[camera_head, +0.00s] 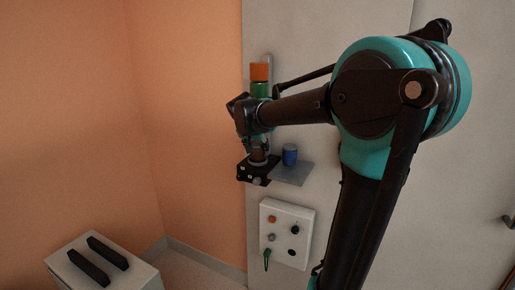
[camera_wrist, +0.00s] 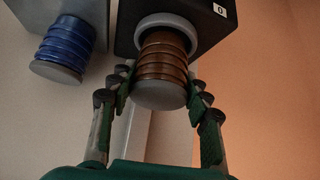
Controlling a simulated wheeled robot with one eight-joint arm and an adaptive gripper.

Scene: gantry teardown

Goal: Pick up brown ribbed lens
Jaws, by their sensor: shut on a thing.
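The brown ribbed lens (camera_wrist: 162,68) is in the middle of the wrist view, with a grey end cap and a pale grey ring around its far end. That end meets a black block (camera_wrist: 218,30) marked with a small white label. My gripper (camera_wrist: 161,88) has one green finger on each side of the lens and is shut on it. In the head view my gripper (camera_head: 257,146) is above the black block (camera_head: 252,172), and the lens is mostly hidden there.
A blue ribbed lens (camera_wrist: 62,48) stands close beside on a grey plate (camera_head: 293,175). A light with orange and green bands (camera_head: 260,72) rises behind my gripper. A white control box (camera_head: 287,233) is below. A light cabinet with black handles (camera_head: 105,268) stands at lower left.

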